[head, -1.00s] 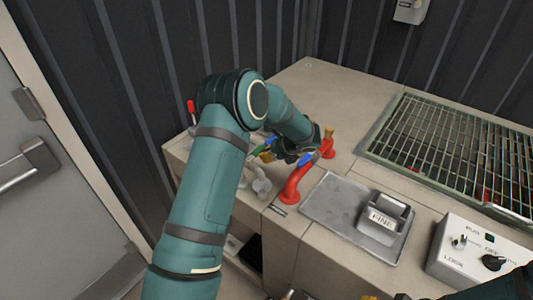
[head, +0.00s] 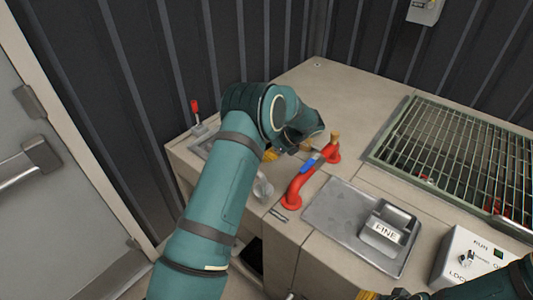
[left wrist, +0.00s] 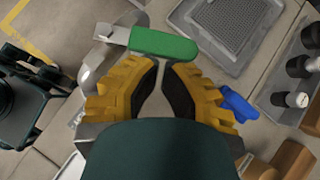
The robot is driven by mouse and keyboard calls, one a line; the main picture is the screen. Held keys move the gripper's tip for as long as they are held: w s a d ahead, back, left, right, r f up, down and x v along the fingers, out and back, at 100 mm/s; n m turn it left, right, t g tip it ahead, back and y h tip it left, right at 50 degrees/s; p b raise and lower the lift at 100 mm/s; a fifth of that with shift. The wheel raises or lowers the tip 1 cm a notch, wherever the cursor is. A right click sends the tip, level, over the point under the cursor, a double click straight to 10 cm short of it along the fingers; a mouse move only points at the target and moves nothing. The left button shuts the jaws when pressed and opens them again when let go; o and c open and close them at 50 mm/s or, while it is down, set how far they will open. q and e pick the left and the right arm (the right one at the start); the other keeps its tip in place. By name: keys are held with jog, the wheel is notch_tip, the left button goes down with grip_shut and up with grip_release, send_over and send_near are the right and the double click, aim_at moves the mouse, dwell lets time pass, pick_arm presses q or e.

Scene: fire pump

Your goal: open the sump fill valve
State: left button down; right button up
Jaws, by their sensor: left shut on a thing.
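In the left wrist view, a green lever handle (left wrist: 163,45) on a grey metal arm lies across the tips of my left gripper (left wrist: 162,66). The yellow-padded fingers are closed in on this handle. In the head view my left gripper (head: 290,150) is mostly hidden behind my arm, and the green handle is hidden there too. A red pipe (head: 295,190) with a blue handle (head: 311,163) stands just right of it. A grey pipe fitting (head: 262,187) shows partly beside my arm. My right gripper (head: 384,295) barely shows at the bottom edge; its jaw state is unclear. No label naming the sump fill valve is readable.
A metal tray (head: 333,210) holds a block marked FINE (head: 388,230). A control box (head: 470,262) stands at the lower right, and a grating (head: 455,150) lies behind. A red-tipped lever (head: 195,106) stands at the left. The back bench top is clear.

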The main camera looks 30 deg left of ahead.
pick_arm(q)
jog(key=a+n+g+h, duration=0.1)
jog(key=n, duration=0.1)
jog(key=a+n+g+h, duration=0.1)
jog(key=n, duration=0.1)
jog(key=shift+a+n+g, duration=0.3)
jog(key=shift+a+g, duration=0.05)
jog(key=shift+g, duration=0.05)
jog(key=shift+s+a, duration=0.3)
jog(key=shift+a, duration=0.4)
jog(key=shift+s+a+n+g+h, duration=0.45)
jog(key=shift+s+a+n, duration=0.2)
jog(key=shift+a+n, duration=0.25)
jog(key=shift+s+a, duration=0.15)
jog(key=shift+a, duration=0.15)
jog(key=v, duration=0.8)
jog(key=shift+d+f, duration=0.15)
jog(key=shift+d, duration=0.1)
jog(key=shift+f, duration=0.1)
